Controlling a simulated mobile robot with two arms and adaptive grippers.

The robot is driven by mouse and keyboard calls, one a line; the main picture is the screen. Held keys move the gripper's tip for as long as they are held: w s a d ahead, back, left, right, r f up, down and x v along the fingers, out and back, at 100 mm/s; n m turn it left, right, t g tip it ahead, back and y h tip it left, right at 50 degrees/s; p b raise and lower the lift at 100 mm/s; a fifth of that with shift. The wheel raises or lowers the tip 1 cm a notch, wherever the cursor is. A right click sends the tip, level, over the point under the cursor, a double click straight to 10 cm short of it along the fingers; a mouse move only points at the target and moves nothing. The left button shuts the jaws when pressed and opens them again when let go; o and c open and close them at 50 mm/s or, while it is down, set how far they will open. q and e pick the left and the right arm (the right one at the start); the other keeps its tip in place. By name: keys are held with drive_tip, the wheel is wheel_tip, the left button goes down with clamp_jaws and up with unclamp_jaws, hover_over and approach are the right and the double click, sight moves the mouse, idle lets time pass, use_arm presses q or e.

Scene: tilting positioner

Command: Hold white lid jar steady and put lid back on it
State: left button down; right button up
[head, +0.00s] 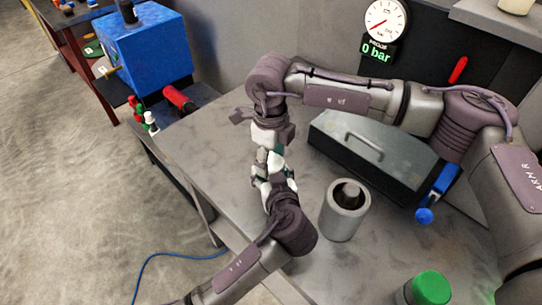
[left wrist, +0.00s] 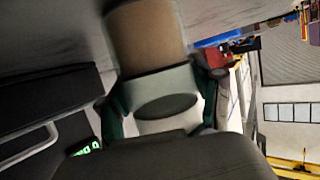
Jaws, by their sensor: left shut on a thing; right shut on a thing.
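My left gripper (head: 274,168) comes up from below in the head view, near the left part of the table. It is shut on the white lid jar, which is mostly hidden by the fingers there. In the left wrist view a tan cylinder (left wrist: 147,36), apparently the jar's body, shows beyond a pale band between my left fingers (left wrist: 158,105). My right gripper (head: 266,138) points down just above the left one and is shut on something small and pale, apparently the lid. Whether lid and jar touch is hidden.
A grey cylindrical holder (head: 346,222) stands right of my left gripper. A dark case (head: 350,160) with a handle lies behind it. A green-lidded jar (head: 428,289) is at lower right, and a blue-handled item (head: 436,192) is beside the case. A blue machine (head: 147,50) stands left.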

drive_tip(key=m, duration=0.8)
drive_tip(key=shift+m, duration=0.4)
drive_tip(key=m, duration=1.4)
drive_tip(key=shift+m, duration=0.4)
drive_tip(key=m, duration=0.8)
drive_tip(key=shift+w, duration=0.1)
